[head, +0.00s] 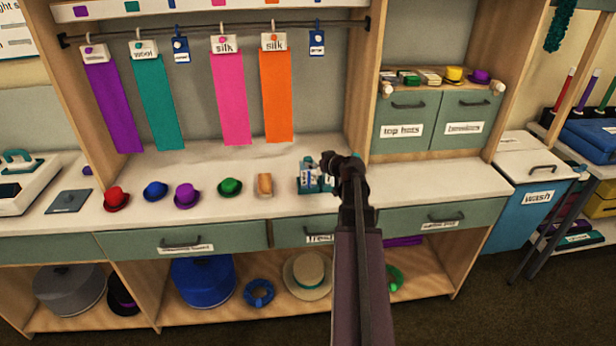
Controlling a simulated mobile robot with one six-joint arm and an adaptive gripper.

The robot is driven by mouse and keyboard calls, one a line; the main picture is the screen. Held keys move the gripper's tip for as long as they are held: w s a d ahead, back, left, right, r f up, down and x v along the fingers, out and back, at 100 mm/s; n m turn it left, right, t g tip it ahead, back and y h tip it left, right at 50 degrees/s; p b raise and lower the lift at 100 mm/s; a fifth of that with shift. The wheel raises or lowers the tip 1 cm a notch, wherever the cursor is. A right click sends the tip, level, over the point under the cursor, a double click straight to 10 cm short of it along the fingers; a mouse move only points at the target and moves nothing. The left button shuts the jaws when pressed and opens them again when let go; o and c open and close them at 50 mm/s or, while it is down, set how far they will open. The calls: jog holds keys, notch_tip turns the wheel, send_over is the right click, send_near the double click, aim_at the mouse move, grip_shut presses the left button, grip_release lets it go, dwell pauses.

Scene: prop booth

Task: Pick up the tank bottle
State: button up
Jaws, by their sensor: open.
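A small teal rack (306,188) stands on the white counter right of its middle. It holds small white and blue upright items that may be bottles. I cannot tell which of them, if any, is the tank bottle. My dark gripper (328,163) is open at the end of my arm, just right of and partly over the rack. It hides the rack's right side. I cannot tell the gap between the fingers and the items, and I see nothing held.
Cloth strips hang from a rail (200,32) behind. The counter right of my arm is clear.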

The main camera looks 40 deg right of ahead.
aim_at(308, 161)
jog(key=shift+a+b+x, duration=0.2)
jog(key=shift+b+x, duration=0.9)
jog(key=shift+x, duration=1.55)
jog(key=shift+s, duration=0.1)
jog(key=shift+c, duration=0.2)
grip_shut()
